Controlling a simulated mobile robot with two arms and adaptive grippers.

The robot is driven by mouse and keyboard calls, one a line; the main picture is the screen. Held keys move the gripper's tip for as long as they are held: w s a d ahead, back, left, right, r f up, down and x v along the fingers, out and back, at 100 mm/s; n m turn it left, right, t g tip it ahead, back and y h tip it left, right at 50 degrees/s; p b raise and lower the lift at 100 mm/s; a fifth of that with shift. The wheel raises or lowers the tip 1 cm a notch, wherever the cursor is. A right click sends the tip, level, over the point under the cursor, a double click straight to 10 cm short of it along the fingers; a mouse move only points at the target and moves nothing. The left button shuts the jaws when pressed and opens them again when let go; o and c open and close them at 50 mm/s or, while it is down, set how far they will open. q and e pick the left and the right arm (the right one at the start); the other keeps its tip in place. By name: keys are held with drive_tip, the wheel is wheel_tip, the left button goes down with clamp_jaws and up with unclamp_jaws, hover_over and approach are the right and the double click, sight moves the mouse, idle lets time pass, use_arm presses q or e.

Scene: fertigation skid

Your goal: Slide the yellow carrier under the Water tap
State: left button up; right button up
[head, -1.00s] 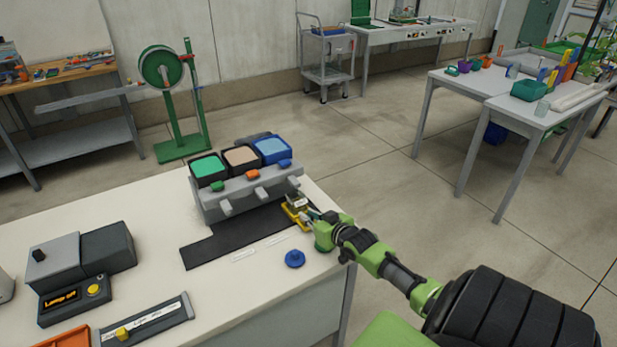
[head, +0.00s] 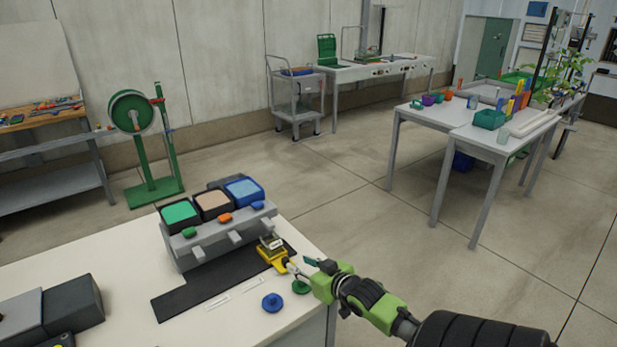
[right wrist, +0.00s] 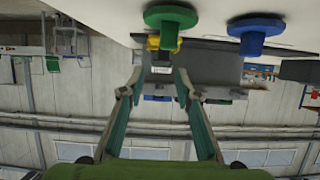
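The yellow carrier (head: 270,258) holds a small grey-white vessel and sits at the right end of the dark track, near the rightmost of the grey spouts. Above the spouts are a green, a tan and a blue tank (head: 244,190); I cannot read which tap is Water. My right gripper (head: 299,268) is open, just right of the carrier's near side, and appears apart from it. In the right wrist view the carrier (right wrist: 154,44) shows beyond the spread teal fingers, partly hidden by a green knob. My left gripper is not in view.
A green knob (head: 301,287) and a blue knob (head: 272,302) stand on the white table near my right gripper. The dark track (head: 205,286) is clear left of the carrier. Grey and black boxes stand at lower left. The table's right edge is close to my arm.

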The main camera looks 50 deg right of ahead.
drive_tip(key=shift+v, duration=1.65)
